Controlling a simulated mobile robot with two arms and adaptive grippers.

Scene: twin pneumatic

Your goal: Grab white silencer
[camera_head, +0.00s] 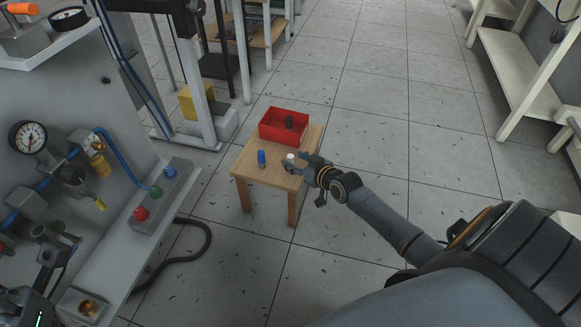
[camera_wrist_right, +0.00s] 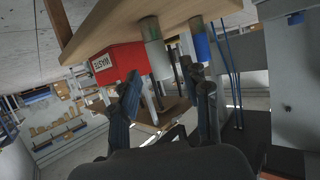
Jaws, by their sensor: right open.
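The white silencer (camera_head: 290,157) stands upright on a small wooden table (camera_head: 246,170). In the right wrist view the white silencer (camera_wrist_right: 158,56) shows as a pale cylinder with a darker end. My right gripper (camera_head: 297,163) is open and reaches over the table's right edge, close to the silencer. In the wrist view the gripper's fingers (camera_wrist_right: 166,78) are spread on either side of the silencer's line. Contact cannot be told.
A blue silencer (camera_head: 262,158) stands left of the white one. A red box (camera_head: 271,133), marked WASTE in the wrist view (camera_wrist_right: 118,62), sits at the table's back with a dark piece in it. A pneumatic bench (camera_head: 185,190) stands at left.

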